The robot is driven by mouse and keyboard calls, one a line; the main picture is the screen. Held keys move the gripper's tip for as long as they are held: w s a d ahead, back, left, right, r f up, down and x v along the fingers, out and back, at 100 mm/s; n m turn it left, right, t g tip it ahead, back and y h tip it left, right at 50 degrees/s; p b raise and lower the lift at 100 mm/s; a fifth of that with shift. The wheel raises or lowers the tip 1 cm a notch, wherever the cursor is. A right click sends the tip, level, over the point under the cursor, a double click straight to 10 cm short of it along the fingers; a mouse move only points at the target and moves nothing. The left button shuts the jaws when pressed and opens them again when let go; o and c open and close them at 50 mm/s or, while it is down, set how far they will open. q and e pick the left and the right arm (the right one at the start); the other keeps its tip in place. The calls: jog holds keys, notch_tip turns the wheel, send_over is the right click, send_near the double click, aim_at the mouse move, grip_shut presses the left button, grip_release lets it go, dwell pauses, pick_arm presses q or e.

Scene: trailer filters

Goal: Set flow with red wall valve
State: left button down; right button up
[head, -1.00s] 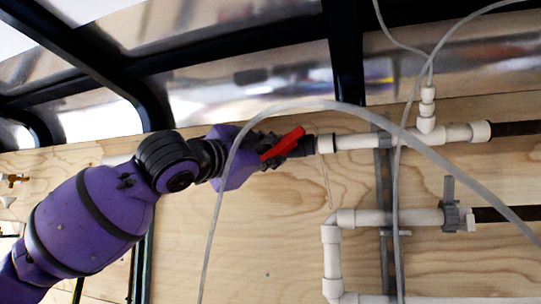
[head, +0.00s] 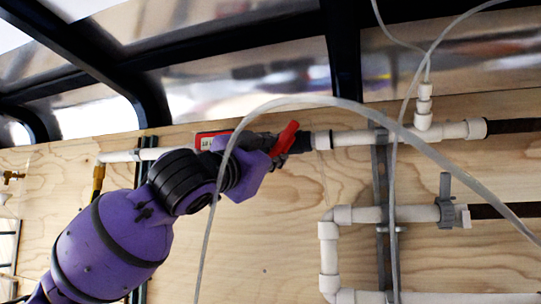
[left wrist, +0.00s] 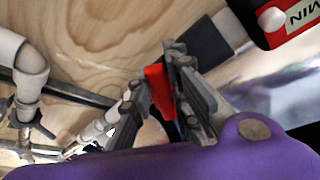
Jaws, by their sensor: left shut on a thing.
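The red valve handle (head: 286,137) sits on the upper white pipe line against the plywood wall, tilted up to the right. My left gripper (head: 268,146) is at the handle, its purple body just below and left of it. In the left wrist view the dark fingers (left wrist: 172,80) are shut on the red handle (left wrist: 156,88), one on each side. The gripper and wrist hide part of the valve body. My right gripper is not in view.
A red-and-white labelled part (head: 210,141) lies left of the valve. A clear hose (head: 330,103) arcs in front of the pipes. A grey-handled valve (head: 447,212) sits on the lower pipe. A metal strut (head: 381,180) runs vertically at right.

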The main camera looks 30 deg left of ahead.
pick_arm(q)
jog(key=c, duration=1.9)
grip_release()
jog(key=v, duration=1.2)
jog(key=shift+f, duration=0.1)
